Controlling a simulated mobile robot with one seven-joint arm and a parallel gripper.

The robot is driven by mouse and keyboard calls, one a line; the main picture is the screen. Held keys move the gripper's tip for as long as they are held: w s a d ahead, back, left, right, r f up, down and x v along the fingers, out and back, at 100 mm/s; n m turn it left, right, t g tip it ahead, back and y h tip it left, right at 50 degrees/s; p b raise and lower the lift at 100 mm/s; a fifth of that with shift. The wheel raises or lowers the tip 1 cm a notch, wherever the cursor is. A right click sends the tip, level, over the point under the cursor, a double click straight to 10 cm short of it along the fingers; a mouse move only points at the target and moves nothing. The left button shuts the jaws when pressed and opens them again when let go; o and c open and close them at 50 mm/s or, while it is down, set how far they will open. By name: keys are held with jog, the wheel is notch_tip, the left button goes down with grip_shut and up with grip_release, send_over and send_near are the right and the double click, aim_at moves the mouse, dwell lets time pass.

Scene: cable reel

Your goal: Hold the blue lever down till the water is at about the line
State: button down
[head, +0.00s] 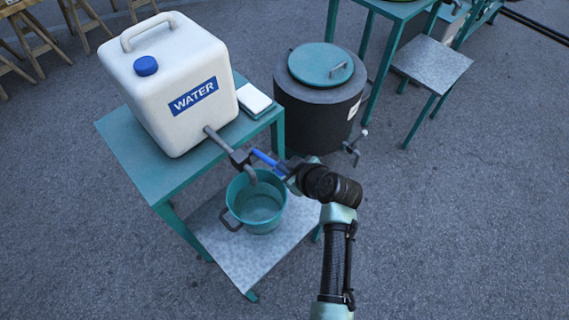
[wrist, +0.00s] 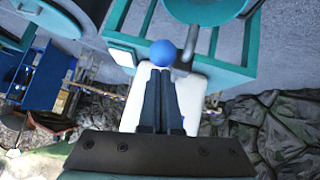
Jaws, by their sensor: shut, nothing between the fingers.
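The white water container (head: 180,85) stands on the teal table with a grey tap (head: 240,158) at its front. The blue lever (head: 264,158) sticks out from the tap toward my gripper. In the wrist view the lever's round blue end (wrist: 163,53) shows right at the fingertips. My gripper (head: 286,170) is shut and empty, its tips at the lever's end; I cannot tell whether they touch it. The teal bucket (head: 236,192) stands below the spout. Its inside is partly hidden by the spout, and I cannot make out a line or a clear stream.
The bucket rests on the grey lower shelf (head: 232,258). A small white box (head: 254,99) lies on the table (head: 140,150) beside the container. A dark drum (head: 318,115) with a teal lid stands behind my gripper.

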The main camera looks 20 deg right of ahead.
dwell(0.3)
jog(key=shift+s+f+t+b, duration=0.2)
jog(key=shift+f+t+b, duration=0.15)
jog(key=shift+b, duration=0.65)
jog(key=shift+f+b, duration=0.2)
jog(key=shift+b, duration=0.1)
notch_tip(320, 180, down, 9)
jog(key=s+t+y+b, duration=0.1)
jog(key=t+b, duration=0.4)
jog(key=b, duration=1.8)
jog(key=shift+s+d+y, duration=0.3)
jog(key=shift+s+d, duration=0.1)
jog(key=shift+s, duration=0.05)
jog(key=shift+a+f, duration=0.15)
jog(key=shift+a, duration=0.15)
dwell(2.9)
